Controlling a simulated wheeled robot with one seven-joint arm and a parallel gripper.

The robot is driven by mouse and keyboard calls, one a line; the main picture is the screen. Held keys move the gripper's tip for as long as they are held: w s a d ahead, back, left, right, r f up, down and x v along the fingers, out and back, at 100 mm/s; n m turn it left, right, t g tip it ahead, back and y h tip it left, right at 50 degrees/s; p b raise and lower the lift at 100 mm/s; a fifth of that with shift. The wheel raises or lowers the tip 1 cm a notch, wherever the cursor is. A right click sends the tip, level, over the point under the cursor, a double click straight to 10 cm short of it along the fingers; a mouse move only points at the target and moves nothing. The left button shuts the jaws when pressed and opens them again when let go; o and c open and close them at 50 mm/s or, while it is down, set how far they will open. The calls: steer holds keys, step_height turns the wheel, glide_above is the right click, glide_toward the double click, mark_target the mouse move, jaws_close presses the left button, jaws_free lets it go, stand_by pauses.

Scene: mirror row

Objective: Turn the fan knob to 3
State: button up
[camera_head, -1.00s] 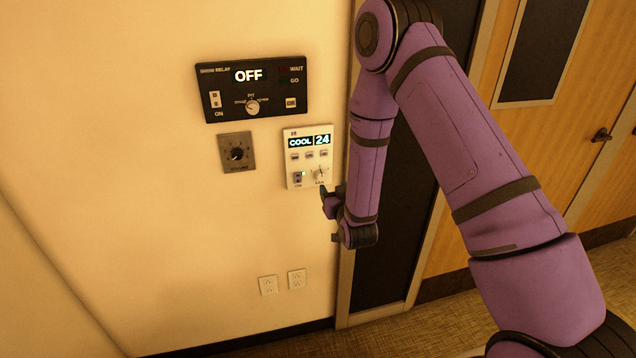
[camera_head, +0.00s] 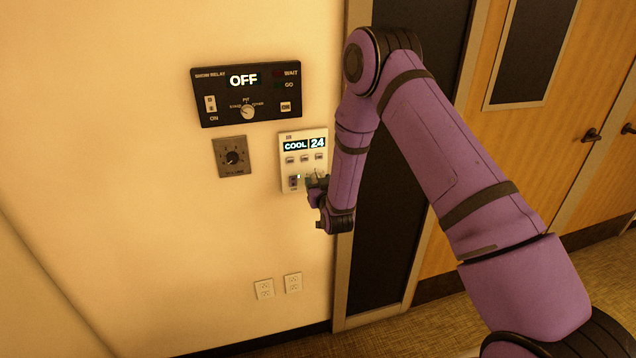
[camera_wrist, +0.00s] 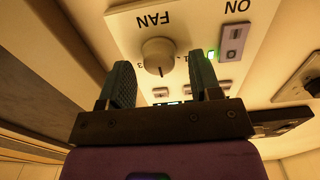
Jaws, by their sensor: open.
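The fan knob (camera_wrist: 158,54) is a round pale dial on the white thermostat panel (camera_head: 291,172), labelled FAN, which appears upside down in the wrist view. Its mark points down in that view, between a 3 at left and a 1 at right. My gripper (camera_wrist: 161,66) is open, with one dark finger on either side of the knob and a gap to each; I cannot tell how deep the fingertips reach. In the head view my gripper (camera_head: 317,182) covers the knob area. The panel display reads COOL 24.
An ON switch (camera_wrist: 233,40) with a green light sits beside the right finger in the wrist view. Above the panel is a black relay box (camera_head: 246,93) reading OFF. A grey dial plate (camera_head: 232,157) is at left. A dark door frame lies close on the right.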

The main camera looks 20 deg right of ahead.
steer(key=shift+w, duration=0.3)
steer(key=c, duration=0.9)
steer(key=shift+c, duration=0.2)
